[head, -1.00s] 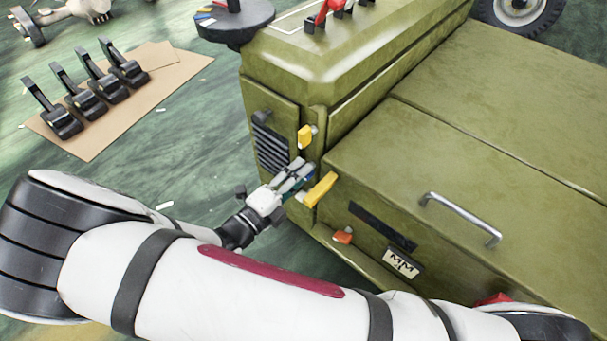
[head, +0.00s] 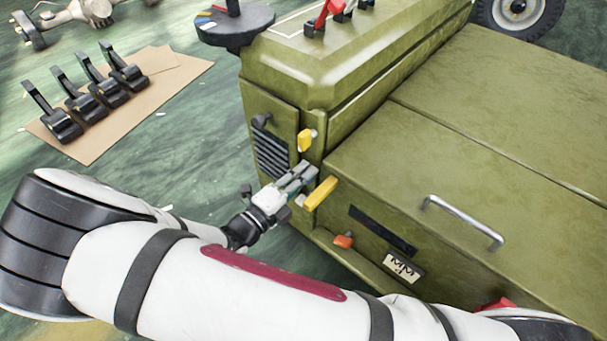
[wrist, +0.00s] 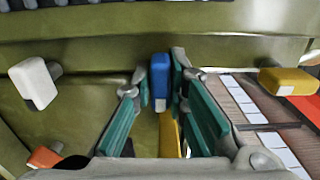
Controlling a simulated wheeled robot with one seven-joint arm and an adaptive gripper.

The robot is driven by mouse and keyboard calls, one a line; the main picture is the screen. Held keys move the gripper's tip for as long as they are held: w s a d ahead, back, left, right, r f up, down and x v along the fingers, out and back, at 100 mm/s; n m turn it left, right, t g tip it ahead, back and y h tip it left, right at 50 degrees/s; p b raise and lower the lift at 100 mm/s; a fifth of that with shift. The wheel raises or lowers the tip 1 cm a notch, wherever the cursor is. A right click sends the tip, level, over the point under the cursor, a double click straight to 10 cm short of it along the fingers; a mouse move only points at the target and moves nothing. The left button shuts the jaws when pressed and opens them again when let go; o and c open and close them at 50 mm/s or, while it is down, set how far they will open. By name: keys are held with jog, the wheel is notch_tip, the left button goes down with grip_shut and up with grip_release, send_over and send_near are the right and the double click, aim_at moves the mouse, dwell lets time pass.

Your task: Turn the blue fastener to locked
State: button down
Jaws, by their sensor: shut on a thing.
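The blue fastener (wrist: 160,78) shows in the wrist view, a short upright block with a pale lower end, below the edge of a green panel. My gripper (wrist: 163,88) has its teal fingers on both sides of the fastener and is shut on it. In the head view my gripper (head: 304,173) reaches the front of the green vehicle body (head: 340,75), beside a grille. There its fingers hide most of the blue fastener.
A yellow lever (head: 321,192) sits close right of my gripper, another yellow fastener (head: 306,139) above it. An orange one (head: 343,240) is lower; a white one (wrist: 34,83) shows at left in the wrist view. Black pedals (head: 92,98) lie on cardboard at left.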

jog(key=m+p, duration=0.3)
jog(key=shift+r+m, duration=0.1)
jog(key=shift+m, duration=0.3)
jog(key=m+p, duration=0.1)
jog(key=m, duration=0.3)
jog(key=shift+m+p, duration=0.3)
jog(key=shift+p, duration=0.1)
jog(key=m+p, duration=0.1)
jog(key=m, duration=0.3)
jog(key=m+p, duration=0.1)
jog(key=m, duration=0.4)
jog(key=shift+f+m, duration=0.2)
jog(key=shift+m, duration=0.1)
jog(key=c, duration=1.6)
grip_release()
